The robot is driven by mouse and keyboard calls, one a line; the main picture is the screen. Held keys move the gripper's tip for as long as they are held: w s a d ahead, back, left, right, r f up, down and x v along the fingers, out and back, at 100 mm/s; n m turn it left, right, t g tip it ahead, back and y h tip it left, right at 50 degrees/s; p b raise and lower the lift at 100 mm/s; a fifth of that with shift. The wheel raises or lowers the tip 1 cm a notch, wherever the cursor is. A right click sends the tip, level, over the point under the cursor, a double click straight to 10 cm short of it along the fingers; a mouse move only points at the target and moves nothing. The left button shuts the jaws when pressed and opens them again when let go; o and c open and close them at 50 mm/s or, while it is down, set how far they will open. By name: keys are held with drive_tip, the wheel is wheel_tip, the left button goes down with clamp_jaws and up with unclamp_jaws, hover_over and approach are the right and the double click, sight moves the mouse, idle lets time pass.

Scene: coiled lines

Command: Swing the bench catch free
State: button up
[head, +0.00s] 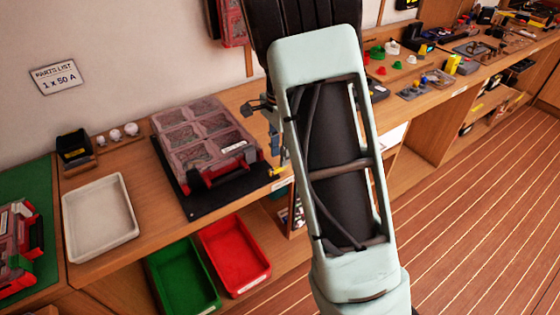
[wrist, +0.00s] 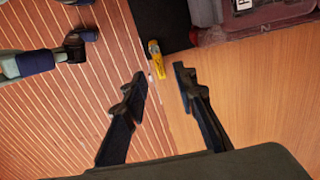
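A small yellow piece, which looks like the bench catch (head: 278,170), sits at the front edge of the wooden bench, beside the corner of the black mat. In the wrist view the yellow catch (wrist: 157,60) lies just beyond my fingertips, near the middle between them. My gripper (wrist: 159,70) is open, with a dark finger on each side and nothing held. No contact with the catch can be made out. In the head view my pale arm covers part of the bench right of the catch and most of my gripper.
A clear-lidded parts case (head: 205,140) with red latches stands on the black mat (head: 205,207), close to the catch. A white tray (head: 99,252) is to its left. Green (head: 184,277) and red (head: 235,256) bins sit below the bench edge. Striped floor is clear at right.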

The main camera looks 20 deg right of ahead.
wheel_tip(320, 180, up, 8)
idle(0.5)
